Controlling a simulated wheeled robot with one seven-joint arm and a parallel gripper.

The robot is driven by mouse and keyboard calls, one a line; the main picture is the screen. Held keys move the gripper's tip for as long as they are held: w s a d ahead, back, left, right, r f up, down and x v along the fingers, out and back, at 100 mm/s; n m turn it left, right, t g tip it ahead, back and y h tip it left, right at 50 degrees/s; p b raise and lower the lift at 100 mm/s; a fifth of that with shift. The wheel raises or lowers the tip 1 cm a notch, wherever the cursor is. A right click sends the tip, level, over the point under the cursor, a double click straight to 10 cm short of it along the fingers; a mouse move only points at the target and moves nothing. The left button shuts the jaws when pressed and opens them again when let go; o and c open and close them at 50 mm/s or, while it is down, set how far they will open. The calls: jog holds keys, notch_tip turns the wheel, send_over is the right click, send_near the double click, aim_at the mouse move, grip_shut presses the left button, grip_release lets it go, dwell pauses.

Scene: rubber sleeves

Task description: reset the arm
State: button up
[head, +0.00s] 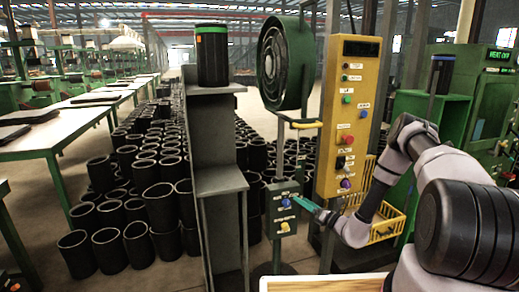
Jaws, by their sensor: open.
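My arm reaches in from the right side of the head view, bent at the elbow, with its wrist low near the middle. My gripper (303,202) has teal fingers and points left. Its fingertips are close to a small grey control box (283,209) with a blue button and a yellow knob. I cannot tell whether the fingertips touch the box. The gripper is open and I see nothing held in it.
A yellow button panel (350,120) stands behind my wrist, with a yellow wire basket (388,224) by my forearm. A green fan (285,62) is above the box. A grey stand (217,182) bears a black sleeve (212,56). Several black sleeves (137,245) cover the floor at left.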

jog(key=s+a+r+n+g, duration=0.2)
jog(key=s+r+n+g, duration=0.3)
jog(key=r, duration=0.4)
jog(key=s+a+r+n+g+y, duration=0.15)
jog(key=r+n+g, duration=0.25)
jog(key=r+n, duration=0.45)
jog(key=s+a+r+n+g, duration=0.3)
jog(key=s+r+n+g, duration=0.15)
jog(key=r, duration=0.65)
jog(key=s+d+r+n+t+h, duration=0.3)
jog(key=s+d+r+n+h, duration=0.2)
jog(key=s+r, duration=0.4)
jog(key=s+d+r+n+t+h, duration=0.3)
jog(key=s+d+r+n+h, duration=0.3)
jog(key=s, duration=0.8)
notch_tip(320, 180, up, 4)
jog(key=shift+s+d+f+h, duration=0.1)
jog(key=shift+s+d+h, duration=0.1)
jog(key=shift+d+h, duration=0.85)
